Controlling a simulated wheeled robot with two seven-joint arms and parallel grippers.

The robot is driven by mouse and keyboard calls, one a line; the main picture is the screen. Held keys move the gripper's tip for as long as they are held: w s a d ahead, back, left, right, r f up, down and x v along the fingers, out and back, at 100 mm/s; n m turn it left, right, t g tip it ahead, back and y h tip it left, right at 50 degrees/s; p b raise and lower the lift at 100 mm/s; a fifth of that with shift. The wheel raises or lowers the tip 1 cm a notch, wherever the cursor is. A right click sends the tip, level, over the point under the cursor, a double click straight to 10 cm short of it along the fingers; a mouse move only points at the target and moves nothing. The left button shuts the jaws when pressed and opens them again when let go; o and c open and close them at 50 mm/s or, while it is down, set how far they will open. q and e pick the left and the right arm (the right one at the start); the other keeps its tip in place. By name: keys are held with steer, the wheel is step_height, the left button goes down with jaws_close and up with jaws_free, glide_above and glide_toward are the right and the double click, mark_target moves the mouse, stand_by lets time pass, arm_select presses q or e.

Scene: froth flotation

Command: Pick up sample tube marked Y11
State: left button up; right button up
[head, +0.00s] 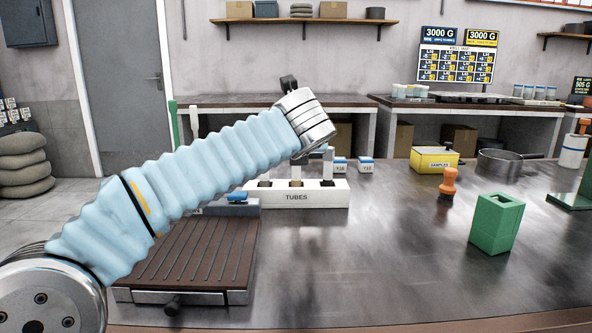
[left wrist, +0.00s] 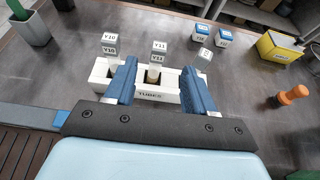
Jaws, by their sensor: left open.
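The sample tube marked Y11 (left wrist: 158,57) stands upright in the middle of the white rack labelled TUBES (left wrist: 149,95), its marking facing up. My left gripper (left wrist: 159,68) is open, its blue fingers on either side of the Y11 tube, with visible gaps. In the head view the left arm reaches over the rack (head: 296,197); its wrist hides much of the tubes and fingers. A tube marked Y10 (left wrist: 109,51) stands left of Y11, and another marked tube (left wrist: 205,55), its label hard to read, stands right. My right gripper is not in view.
Two blue-and-white labelled blocks (head: 366,165) stand behind the rack. A yellow samples box (head: 434,160), an orange-handled stamp-like object (head: 447,183) and a green holder (head: 497,223) stand to the right. A brown grooved tray (head: 185,255) lies front left. The front middle table is clear.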

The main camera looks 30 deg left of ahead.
mark_target(296, 174)
arm_select(q)
steer(key=x, duration=1.1)
steer(key=shift+f+p, duration=0.2)
steer(key=shift+p, duration=0.1)
jaws_close()
